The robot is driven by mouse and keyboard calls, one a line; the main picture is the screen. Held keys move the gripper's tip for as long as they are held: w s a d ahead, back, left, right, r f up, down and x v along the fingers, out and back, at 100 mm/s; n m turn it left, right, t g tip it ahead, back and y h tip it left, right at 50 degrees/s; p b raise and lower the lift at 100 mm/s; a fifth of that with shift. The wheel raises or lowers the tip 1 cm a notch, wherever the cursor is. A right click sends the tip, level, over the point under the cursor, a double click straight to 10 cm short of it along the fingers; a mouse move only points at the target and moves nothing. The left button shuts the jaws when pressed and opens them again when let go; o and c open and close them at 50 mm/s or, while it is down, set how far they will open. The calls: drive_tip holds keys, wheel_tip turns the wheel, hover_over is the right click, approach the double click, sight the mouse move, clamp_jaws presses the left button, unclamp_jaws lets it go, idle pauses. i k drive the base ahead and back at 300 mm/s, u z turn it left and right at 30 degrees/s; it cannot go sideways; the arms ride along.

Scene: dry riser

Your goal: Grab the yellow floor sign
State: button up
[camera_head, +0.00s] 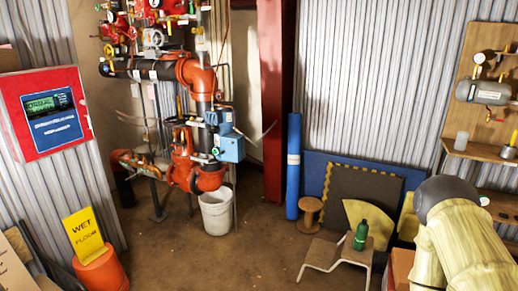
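The yellow floor sign (84,236) is at the lower left, with dark lettering that reads "WET FLOOR". It is slightly tilted in the picture, and its lower edge meets the top of an orange rounded object (103,271). My gripper is not in view.
A corrugated wall with a red panel (47,112) rises behind the sign. Boards (14,268) lean at the far left. A white bucket (216,212) stands under red pipework. A low bench (336,255) holds a green bottle (361,235). The middle floor is clear.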

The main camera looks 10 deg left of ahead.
sight(82, 228)
drive_tip(key=u, duration=0.4)
drive_tip(key=i, duration=1.4)
drive_tip(key=u, duration=1.75)
drive_tip(key=i, duration=0.9)
drive_tip(key=u, duration=0.8)
